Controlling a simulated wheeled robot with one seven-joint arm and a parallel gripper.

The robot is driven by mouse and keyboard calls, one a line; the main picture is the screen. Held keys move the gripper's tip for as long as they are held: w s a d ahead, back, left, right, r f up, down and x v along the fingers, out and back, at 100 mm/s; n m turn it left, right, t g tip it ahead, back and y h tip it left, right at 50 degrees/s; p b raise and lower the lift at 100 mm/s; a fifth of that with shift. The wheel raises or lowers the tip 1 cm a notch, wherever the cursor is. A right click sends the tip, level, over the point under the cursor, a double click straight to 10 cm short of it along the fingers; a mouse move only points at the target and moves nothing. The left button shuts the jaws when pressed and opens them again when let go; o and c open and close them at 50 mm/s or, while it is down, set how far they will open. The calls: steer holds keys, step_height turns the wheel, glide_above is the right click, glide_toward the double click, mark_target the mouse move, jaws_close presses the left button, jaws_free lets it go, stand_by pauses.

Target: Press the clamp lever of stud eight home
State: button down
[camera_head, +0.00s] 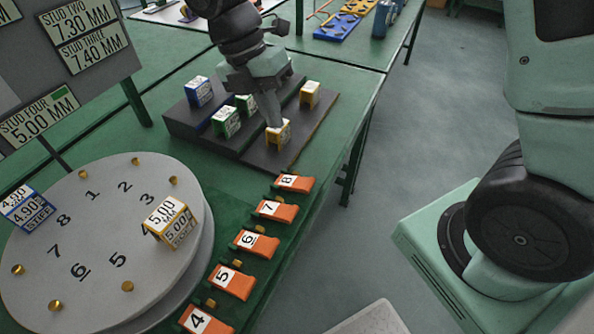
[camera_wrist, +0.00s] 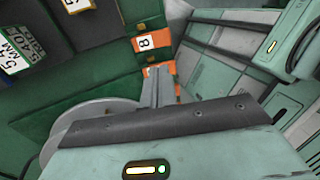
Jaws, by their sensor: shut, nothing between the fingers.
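The orange clamp lever marked 8 (camera_head: 293,183) is at the far end of a row of orange levers along the bench's right edge. It also shows in the wrist view (camera_wrist: 148,43), beyond my fingertips. I cannot tell how far down it sits. My gripper (camera_head: 272,118) is shut and empty, pointing down over the dark block rack, farther back than lever 8. In the head view its tips overlap a yellow-framed block (camera_head: 279,135); contact is unclear. In the wrist view my fingers (camera_wrist: 158,73) partly cover another orange lever.
Levers 7 (camera_head: 272,209), 6 (camera_head: 256,242) and 5 (camera_head: 232,279) line the edge. A grey numbered disc (camera_head: 95,225) carries a yellow block (camera_head: 171,222) and a blue block (camera_head: 27,208). The stepped rack (camera_head: 287,150) holds several blocks. A sign board stands at the upper left.

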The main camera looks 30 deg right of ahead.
mark_target(301, 182)
steer(key=x, duration=1.4)
steer(key=shift+s, duration=0.1)
